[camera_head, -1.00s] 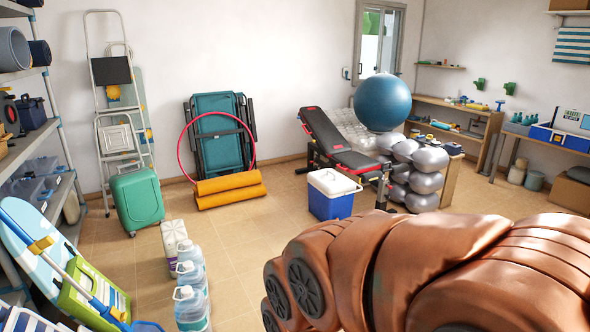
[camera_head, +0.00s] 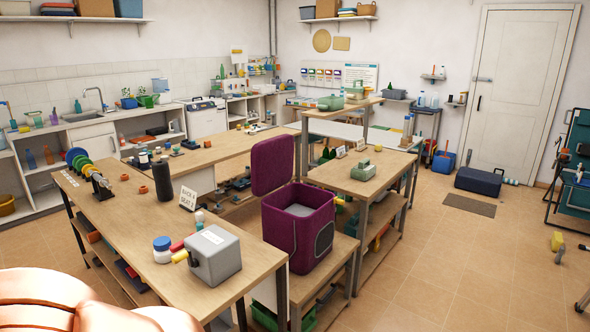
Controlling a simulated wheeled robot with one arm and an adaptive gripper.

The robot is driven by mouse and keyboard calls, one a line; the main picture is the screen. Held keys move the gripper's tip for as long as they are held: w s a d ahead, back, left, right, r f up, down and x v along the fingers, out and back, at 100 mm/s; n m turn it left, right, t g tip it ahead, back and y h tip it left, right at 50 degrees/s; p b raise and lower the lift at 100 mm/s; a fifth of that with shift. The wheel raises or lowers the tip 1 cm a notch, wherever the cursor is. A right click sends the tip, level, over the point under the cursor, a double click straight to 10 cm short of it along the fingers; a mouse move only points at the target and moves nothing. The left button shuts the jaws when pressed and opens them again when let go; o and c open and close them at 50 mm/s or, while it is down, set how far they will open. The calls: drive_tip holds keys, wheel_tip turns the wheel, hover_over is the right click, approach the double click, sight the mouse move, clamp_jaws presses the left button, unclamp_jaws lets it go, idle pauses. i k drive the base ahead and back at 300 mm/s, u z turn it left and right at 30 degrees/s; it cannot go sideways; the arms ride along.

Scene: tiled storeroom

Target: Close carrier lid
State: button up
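A purple carrier (camera_head: 285,236) stands on a low wooden bench among the worktables, right of the picture's middle. Its lid (camera_head: 273,164) is raised and stands upright at the back left of the box. The carrier's top is open, and a greyish surface shows inside. My gripper is not in view; only orange-brown padded parts of what looks like my own arm show at the bottom left.
A near worktable (camera_head: 135,225) holds a grey box (camera_head: 214,256), jars and a small sign (camera_head: 188,199), close to the carrier's left. Another table (camera_head: 375,180) stands behind right. Tiled floor (camera_head: 440,270) is free at the right. A dark case (camera_head: 480,181) lies by the door.

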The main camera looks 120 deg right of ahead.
sight(272, 159)
drive_tip(key=z, duration=2)
drive_tip(key=i, duration=2.7)
drive_tip(key=z, duration=1.75)
drive_tip(key=i, duration=0.25)
drive_tip(key=z, duration=1.9)
drive_tip(key=i, duration=0.45)
drive_tip(key=u, duration=0.3)
